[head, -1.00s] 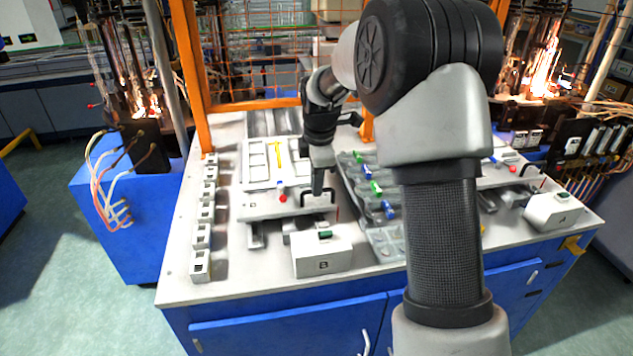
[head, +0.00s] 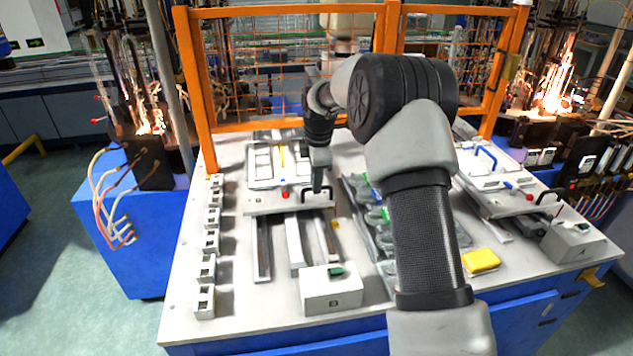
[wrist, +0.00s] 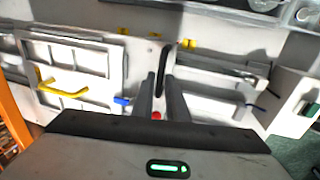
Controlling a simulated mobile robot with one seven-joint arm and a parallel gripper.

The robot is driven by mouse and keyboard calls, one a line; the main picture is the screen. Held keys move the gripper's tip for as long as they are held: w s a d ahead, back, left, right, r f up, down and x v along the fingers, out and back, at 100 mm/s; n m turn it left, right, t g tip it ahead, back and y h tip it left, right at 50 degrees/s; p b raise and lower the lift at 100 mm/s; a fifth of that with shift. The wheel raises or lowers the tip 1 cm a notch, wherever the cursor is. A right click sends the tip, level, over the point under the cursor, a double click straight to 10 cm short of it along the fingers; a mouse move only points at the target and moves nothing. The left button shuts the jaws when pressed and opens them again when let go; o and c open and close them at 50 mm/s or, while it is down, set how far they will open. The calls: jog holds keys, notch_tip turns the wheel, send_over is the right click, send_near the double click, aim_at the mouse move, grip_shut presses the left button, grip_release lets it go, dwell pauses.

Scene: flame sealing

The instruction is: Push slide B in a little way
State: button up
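Slide B (head: 258,204) is a pale plate with a white frame on top, a small red knob (head: 285,194) and a black loop handle (head: 329,191) at its front. It sits on rails (head: 263,250) behind the white box marked B (head: 333,293), with a long bare stretch of rail between them. My gripper (head: 317,188) points down at the handle. In the wrist view, the fingers (wrist: 161,88) stand close on either side of the black handle (wrist: 162,68), apparently shut on it. The exact contact is partly hidden.
A row of small white blocks (head: 210,243) lines the left edge. Grey trays with coloured pieces (head: 372,212) lie to the right. A yellow block (head: 481,261), slide A (head: 495,205) and box A (head: 573,241) are further right. An orange mesh fence (head: 285,65) closes the back.

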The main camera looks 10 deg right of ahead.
jog(key=shift+o, duration=1.3)
jog(key=shift+r, duration=0.1)
jog(key=s+r, duration=0.3)
jog(key=r, duration=1.4)
jog(key=shift+s+b, duration=0.2)
jog(key=shift+b, duration=0.2)
